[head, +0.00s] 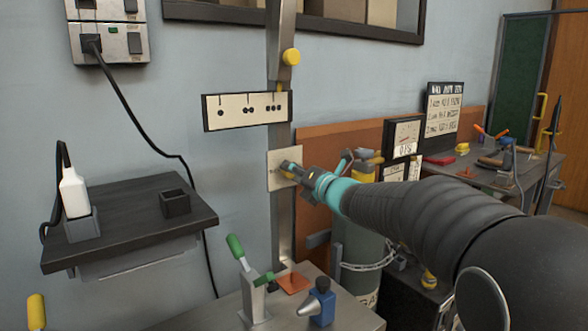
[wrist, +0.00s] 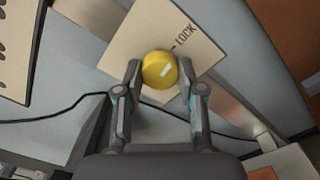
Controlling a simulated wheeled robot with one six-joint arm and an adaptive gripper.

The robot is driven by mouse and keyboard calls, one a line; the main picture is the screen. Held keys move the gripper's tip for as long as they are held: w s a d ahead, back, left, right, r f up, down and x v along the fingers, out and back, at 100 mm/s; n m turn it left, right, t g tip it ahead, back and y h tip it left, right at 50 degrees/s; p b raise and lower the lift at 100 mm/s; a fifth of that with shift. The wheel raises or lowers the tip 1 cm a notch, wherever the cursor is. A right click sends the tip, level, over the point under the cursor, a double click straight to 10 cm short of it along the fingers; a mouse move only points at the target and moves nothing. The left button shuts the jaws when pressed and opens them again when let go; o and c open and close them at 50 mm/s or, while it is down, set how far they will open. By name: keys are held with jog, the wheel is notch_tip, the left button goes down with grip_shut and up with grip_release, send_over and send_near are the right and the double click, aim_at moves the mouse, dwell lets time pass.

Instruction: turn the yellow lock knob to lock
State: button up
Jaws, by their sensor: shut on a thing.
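The yellow lock knob (wrist: 157,62) sits on a cream plate (wrist: 128,48) marked LOCK, with a short dash beside the word. The knob's white mark slants up and right, roughly toward the dash; exact alignment is unclear. My gripper (wrist: 160,74) has one finger on each side of the knob and is shut on it. In the head view, my gripper (head: 290,170) reaches the plate (head: 275,158) on the upright metal post (head: 283,225); it largely hides the knob there.
Another yellow knob (head: 291,56) is higher on the post, above a panel with black dots (head: 247,111). A dark shelf (head: 130,232) is at left. A bench with a green-handled clamp (head: 237,247) is below. A chained cylinder (head: 362,245) stands behind my arm.

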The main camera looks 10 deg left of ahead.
jog(key=shift+m, duration=0.6)
jog(key=o, duration=1.1)
jog(key=shift+o, duration=0.2)
jog(key=v, duration=1.2)
